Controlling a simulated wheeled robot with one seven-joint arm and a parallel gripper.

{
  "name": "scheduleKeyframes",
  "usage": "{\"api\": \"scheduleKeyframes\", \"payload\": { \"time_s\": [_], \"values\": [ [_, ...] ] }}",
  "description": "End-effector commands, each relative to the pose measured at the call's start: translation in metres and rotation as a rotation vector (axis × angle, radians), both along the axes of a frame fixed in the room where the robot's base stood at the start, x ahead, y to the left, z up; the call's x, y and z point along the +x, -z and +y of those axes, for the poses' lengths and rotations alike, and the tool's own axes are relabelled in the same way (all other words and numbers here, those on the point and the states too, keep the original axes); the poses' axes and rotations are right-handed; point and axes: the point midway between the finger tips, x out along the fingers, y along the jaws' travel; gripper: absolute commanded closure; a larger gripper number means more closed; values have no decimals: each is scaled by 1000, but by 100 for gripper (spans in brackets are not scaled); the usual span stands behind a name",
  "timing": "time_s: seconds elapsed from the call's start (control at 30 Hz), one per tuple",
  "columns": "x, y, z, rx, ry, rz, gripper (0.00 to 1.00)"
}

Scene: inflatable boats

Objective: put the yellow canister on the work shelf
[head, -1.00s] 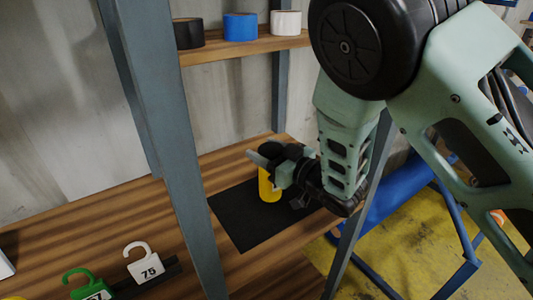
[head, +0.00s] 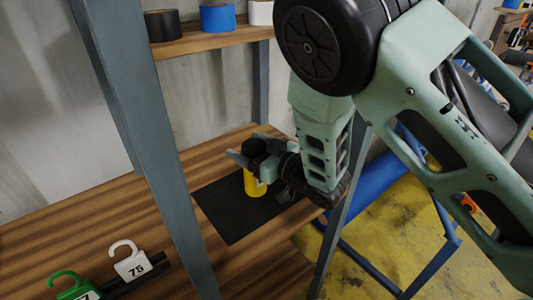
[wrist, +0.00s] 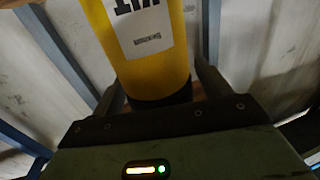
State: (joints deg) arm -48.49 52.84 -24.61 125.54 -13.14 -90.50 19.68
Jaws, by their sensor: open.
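The yellow canister (head: 254,184) stands upright on a black mat (head: 222,212) on the wooden shelf board (head: 130,205). My gripper (head: 253,148) is at the canister's upper part, with its fingers open on either side of it. In the wrist view the canister (wrist: 150,60) fills the space between the two fingers of my gripper (wrist: 160,88); its white label with dark print and its black end show. I cannot tell whether either finger touches it. My gripper hides part of the canister's top in the head view.
A grey upright post (head: 150,150) stands left of the mat. Black (head: 161,25), blue (head: 217,17) and white (head: 260,12) tape rolls sit on the upper shelf. Green (head: 75,287) and white (head: 131,262) numbered tags are at front left. A blue tube (head: 375,190) is at right.

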Motion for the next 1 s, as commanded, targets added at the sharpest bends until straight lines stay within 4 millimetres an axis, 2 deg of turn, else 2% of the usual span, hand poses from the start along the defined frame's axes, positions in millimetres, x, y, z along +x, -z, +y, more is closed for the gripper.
{"api": "scheduleKeyframes", "payload": {
  "time_s": [0.5,0.77,1.0],
  "values": [
    [-66,4,-72,0,4,3,23],
    [-80,1,-85,0,1,1,23],
    [-74,5,-84,-54,47,65,23]
  ]
}}
